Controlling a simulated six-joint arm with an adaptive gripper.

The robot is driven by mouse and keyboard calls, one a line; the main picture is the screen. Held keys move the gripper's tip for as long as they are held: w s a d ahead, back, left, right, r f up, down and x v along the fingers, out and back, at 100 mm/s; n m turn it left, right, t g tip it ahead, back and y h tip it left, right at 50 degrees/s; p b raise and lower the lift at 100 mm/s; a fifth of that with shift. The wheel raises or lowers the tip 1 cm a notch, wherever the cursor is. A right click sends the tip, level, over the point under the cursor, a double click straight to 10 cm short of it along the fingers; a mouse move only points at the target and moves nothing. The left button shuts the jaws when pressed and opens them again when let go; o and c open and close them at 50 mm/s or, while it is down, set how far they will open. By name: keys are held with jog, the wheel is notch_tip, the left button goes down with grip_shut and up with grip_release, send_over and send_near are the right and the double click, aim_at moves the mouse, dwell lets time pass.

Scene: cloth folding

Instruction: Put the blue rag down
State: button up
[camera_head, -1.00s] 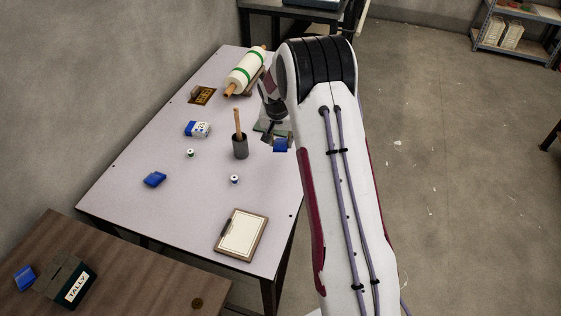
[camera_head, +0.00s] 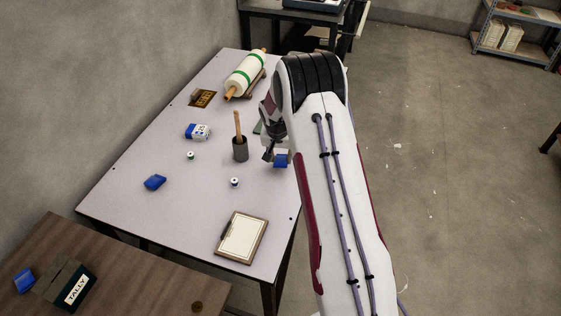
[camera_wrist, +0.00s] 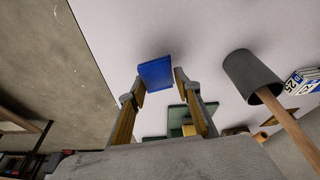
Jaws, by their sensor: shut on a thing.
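My gripper (camera_head: 275,155) is over the right part of the light table (camera_head: 205,215), partly hidden by my arm. It is shut on a folded blue rag (camera_head: 282,162). In the wrist view the rag (camera_wrist: 155,73) shows flat and square at the two fingertips, with the pale tabletop behind it. I cannot tell how high it is above the table. A second folded blue cloth (camera_head: 155,182) lies on the table's left side. A third blue cloth (camera_head: 24,281) lies on the brown table beside the TALLY box (camera_head: 70,284).
A grey cup with a wooden stick (camera_head: 240,149) stands left of my gripper. A small spool (camera_head: 235,182) and a clipboard (camera_head: 241,237) are nearer the front. A rolling pin (camera_head: 245,74) is at the back.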

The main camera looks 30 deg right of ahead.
aim_at(279, 160)
jog(key=shift+f, duration=1.25)
jog(key=shift+f, duration=0.2)
jog(key=o, duration=0.7)
jog(key=shift+r, duration=0.1)
jog(key=shift+v, duration=1.1)
jog(key=shift+a+v, duration=0.15)
jog(key=shift+v, duration=1.2)
jog(key=shift+a+v, duration=0.2)
jog(key=shift+v, duration=1.15)
jog(key=shift+s, duration=0.1)
